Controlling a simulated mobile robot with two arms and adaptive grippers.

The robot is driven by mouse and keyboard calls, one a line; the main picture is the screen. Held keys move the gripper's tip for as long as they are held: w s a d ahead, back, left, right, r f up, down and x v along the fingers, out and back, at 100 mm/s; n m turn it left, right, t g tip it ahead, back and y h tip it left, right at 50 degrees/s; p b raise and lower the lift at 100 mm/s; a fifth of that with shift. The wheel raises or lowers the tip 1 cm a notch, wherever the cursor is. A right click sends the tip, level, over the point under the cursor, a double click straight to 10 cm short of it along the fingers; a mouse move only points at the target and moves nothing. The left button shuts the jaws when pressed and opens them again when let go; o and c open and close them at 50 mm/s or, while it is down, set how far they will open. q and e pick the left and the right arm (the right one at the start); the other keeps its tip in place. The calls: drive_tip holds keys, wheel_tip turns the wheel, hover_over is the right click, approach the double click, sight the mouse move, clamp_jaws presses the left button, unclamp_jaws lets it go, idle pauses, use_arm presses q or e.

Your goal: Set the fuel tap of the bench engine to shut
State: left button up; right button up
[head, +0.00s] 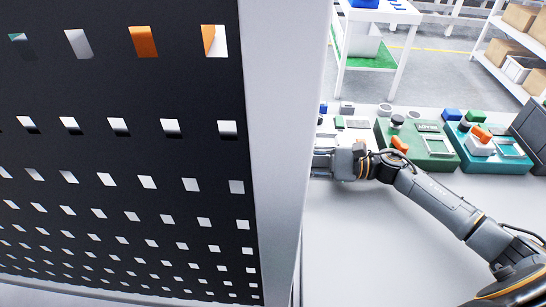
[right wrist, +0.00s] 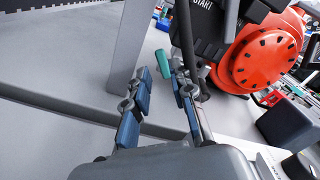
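The bench engine shows in the right wrist view as a red round ribbed housing (right wrist: 262,58) beside a dark part (right wrist: 205,25) lettered "START". A black hose (right wrist: 186,40) hangs in front of it. A small teal lever (right wrist: 163,64), perhaps the fuel tap handle, lies just beyond my right fingertips; its setting cannot be read. My right gripper (right wrist: 162,80) is open, with its blue-padded fingers apart and nothing held. In the head view my right gripper (head: 324,163) reaches left to the panel's edge. The engine is hidden there. My left gripper is out of view.
A dark perforated panel (head: 120,155) with a pale post (head: 275,120) blocks the head view's left half. A green device (head: 430,155) and a teal device (head: 500,155) stand behind my right arm on the grey bench (head: 365,250). The bench front is clear.

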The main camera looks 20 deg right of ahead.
drive_tip(key=shift+p+x, duration=0.65)
drive_tip(key=shift+x, duration=2)
clamp_jaws()
